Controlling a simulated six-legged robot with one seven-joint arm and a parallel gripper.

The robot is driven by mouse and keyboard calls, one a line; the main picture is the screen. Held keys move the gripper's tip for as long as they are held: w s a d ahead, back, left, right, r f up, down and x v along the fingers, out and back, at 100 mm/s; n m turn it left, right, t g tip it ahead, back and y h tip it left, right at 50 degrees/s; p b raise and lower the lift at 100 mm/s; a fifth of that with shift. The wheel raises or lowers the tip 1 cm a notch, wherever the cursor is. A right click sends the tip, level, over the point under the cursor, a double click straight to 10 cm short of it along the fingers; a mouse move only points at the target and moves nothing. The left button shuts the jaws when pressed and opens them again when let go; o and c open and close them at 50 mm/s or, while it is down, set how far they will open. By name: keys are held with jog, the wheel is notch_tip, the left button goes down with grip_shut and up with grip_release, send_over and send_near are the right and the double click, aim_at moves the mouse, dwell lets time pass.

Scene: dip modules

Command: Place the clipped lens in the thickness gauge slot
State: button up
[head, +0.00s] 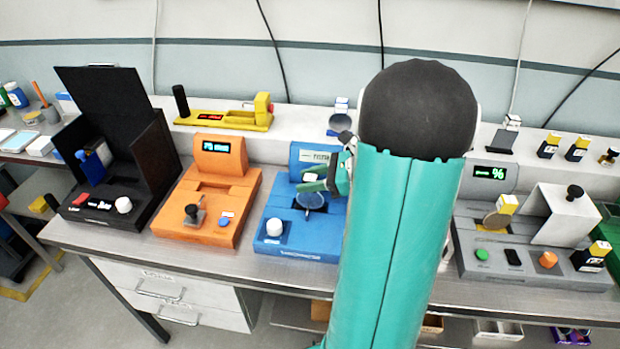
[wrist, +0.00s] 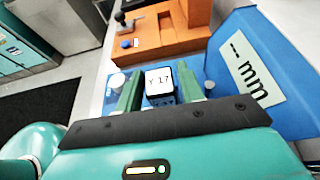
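The thickness gauge is the blue device (head: 292,243) in the middle of the bench, with a white knob at its front left; its display (wrist: 255,70) reads "-- mm" in the wrist view. My gripper (head: 318,180) is over this gauge. In the wrist view its two green fingers (wrist: 160,84) are closed on either side of a dark clip with a white label, "Y 17" (wrist: 159,79). The round clear lens (head: 310,201) shows below the fingers, over the gauge's dark slot area. I cannot tell whether it touches the slot. The clip hides the lens in the wrist view.
An orange device (head: 210,205) stands left of the gauge, and a black device with a raised cover (head: 110,110) further left. A grey device (head: 480,265) stands right, partly behind my arm. A yellow instrument (head: 225,119) sits on the shelf behind.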

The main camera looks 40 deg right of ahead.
jog(key=shift+o, duration=0.7)
jog(key=shift+r, duration=0.1)
jog(key=shift+r, duration=0.15)
jog(key=v, duration=1.2)
jog(key=w+a+r+n+g, duration=0.1)
jog(key=w+a+n+g, duration=0.1)
jog(key=a+n, duration=0.35)
jog(key=w+a+r+n+g, duration=0.1)
jog(key=w+a+n+g, duration=0.15)
jog(key=a, duration=0.55)
jog(key=s+a+r+n+h, duration=0.1)
jog(key=s+a+n+h, duration=0.2)
jog(key=a+n, duration=0.7)
jog(key=s+a+r+n+h, duration=0.2)
jog(key=a+n+h, duration=0.3)
jog(key=a+n, duration=0.5)
jog(key=shift+s+a+n+g, duration=0.2)
jog(key=shift+s+n+g, duration=0.15)
jog(key=shift+s, duration=0.35)
